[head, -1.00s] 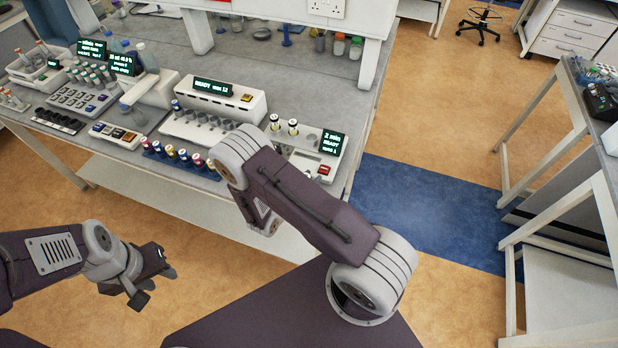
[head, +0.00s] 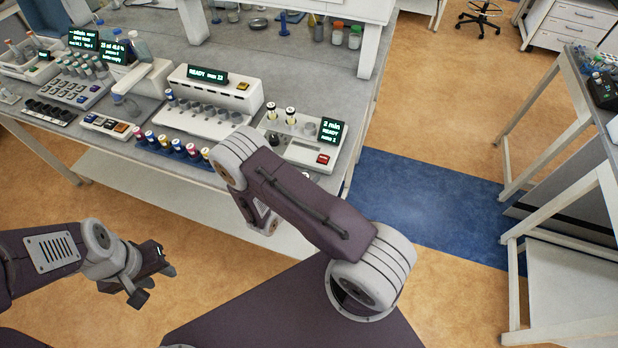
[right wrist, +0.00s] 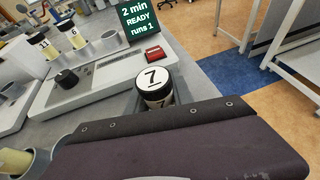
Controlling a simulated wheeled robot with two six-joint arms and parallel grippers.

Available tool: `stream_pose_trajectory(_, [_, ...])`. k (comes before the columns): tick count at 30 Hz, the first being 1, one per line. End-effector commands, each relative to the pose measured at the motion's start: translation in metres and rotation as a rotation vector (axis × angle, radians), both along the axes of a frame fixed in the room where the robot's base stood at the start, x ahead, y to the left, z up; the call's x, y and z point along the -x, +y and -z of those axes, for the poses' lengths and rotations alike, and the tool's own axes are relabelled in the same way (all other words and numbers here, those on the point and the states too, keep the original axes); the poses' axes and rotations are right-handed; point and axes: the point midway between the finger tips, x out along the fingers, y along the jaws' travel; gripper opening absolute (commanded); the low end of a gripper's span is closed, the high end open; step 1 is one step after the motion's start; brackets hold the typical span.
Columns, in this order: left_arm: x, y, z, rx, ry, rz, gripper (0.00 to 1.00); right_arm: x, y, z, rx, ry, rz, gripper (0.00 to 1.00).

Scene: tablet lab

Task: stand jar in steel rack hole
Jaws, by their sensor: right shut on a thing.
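The jar (right wrist: 153,86) has a black-rimmed white lid marked 7 and shows in the right wrist view, just beyond my right gripper's dark housing. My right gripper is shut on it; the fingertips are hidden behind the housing. A grey surface lies around and behind the jar; I cannot tell whether it is the steel rack or whether the jar touches it. In the head view my right forearm hides the right gripper and this jar. My left gripper (head: 152,284) hangs open and empty over the floor, left of my base.
A white instrument (head: 305,145) reading "2 min READY" holds two black-capped jars (head: 290,115). A second white instrument (head: 210,100) stands left of it. A row of coloured-cap vials (head: 177,147) sits at the bench's front edge. Floor right of the bench is clear.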

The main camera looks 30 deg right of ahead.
Motion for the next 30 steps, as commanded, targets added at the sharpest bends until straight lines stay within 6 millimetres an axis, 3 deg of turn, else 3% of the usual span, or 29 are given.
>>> stream_pose_trajectory(13, [0.000, 0.000, 0.010, 0.000, 0.000, 0.000, 0.36, 0.000, 0.000, 0.010, 0.000, 0.000, 0.000, 0.00])
stream_pose_trajectory(14, [0.000, 0.000, 0.009, 0.000, 0.000, 0.000, 0.36, 0.000, 0.000, 0.010, 0.000, 0.000, 0.000, 0.31])
stream_pose_trajectory(16, [0.000, 0.000, 0.008, 0.000, 0.000, 0.000, 0.36, 0.000, 0.000, 0.009, 0.000, 0.000, 0.000, 0.50])
stream_pose_trajectory(17, [0.000, 0.000, 0.008, 0.000, 0.000, 0.000, 0.36, 0.000, 0.000, 0.009, 0.000, 0.000, 0.000, 0.53])
stream_pose_trajectory(26, [0.000, 0.000, 0.009, 0.000, 0.000, 0.000, 0.36, 0.000, 0.001, 0.009, 0.000, 0.000, 0.000, 0.53])
stream_pose_trajectory(30, [0.000, 0.000, 0.014, 0.000, 0.000, 0.000, 0.36, 0.006, 0.014, 0.005, -0.001, -0.001, -0.004, 0.53])
